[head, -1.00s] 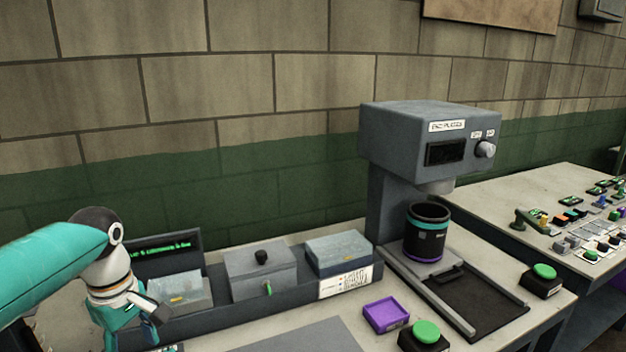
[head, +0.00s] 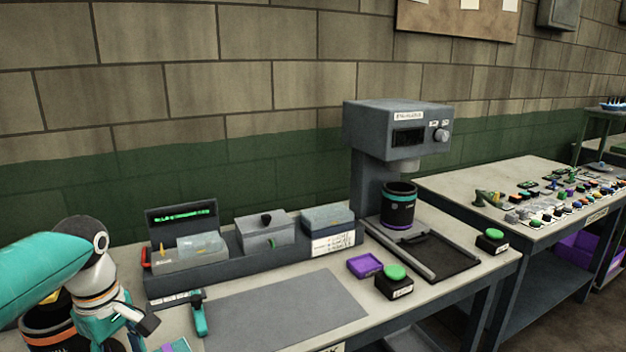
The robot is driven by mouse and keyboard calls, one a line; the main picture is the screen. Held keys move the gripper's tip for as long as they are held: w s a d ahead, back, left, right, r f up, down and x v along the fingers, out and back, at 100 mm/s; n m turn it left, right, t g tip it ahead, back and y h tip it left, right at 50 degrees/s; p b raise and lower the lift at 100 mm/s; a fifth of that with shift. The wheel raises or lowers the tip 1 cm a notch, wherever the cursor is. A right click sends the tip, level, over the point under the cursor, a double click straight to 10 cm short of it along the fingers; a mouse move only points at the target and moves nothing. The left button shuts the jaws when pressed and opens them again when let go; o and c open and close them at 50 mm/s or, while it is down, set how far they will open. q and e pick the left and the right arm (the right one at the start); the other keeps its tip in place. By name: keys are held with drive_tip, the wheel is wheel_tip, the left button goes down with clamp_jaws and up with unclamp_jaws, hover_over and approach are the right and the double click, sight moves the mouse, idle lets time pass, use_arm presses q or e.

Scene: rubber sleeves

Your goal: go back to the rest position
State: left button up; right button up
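My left arm comes in from the left edge, teal with a dark and white wrist. Its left gripper (head: 128,322) is at the lower left, over the near left part of the workbench (head: 425,293). My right gripper is not in view.
A grey press (head: 395,132) stands at the back with a black cylinder (head: 398,207) under its head. A grey rack (head: 300,260) holds several boxes. A purple tray (head: 364,265) and green buttons (head: 395,272) stand on the bench. The grey mat (head: 285,310) is bare.

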use_arm(q)
drive_tip(key=s+d+f+m+g+h+p, duration=0.1)
drive_tip(key=s+d+f+g, duration=0.2)
drive_tip(key=f, duration=0.7)
drive_tip(key=s+d+f+m+g+p, duration=0.15)
drive_tip(key=s+d+f, duration=0.25)
drive_tip(key=f, duration=0.6)
drive_tip(key=s+d+f+m+t+h, duration=0.25)
drive_tip(key=s+d+f+m, duration=0.45)
drive_tip(key=s+d+f, duration=0.8)
drive_tip(key=w+m+t, duration=0.1)
drive_tip(key=w+a+f+m, duration=0.1)
drive_tip(key=w, duration=0.1)
drive_tip(key=w+a+f+m+t, duration=0.1)
drive_tip(key=shift+w+t+h, duration=0.25)
drive_tip(key=shift+w+t, duration=0.05)
drive_tip(key=shift+w, duration=0.05)
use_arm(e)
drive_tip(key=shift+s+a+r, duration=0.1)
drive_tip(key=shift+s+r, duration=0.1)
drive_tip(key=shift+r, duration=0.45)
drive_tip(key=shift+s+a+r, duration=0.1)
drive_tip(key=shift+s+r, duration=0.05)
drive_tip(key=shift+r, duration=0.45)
use_arm(q)
drive_tip(key=shift+d, duration=0.1)
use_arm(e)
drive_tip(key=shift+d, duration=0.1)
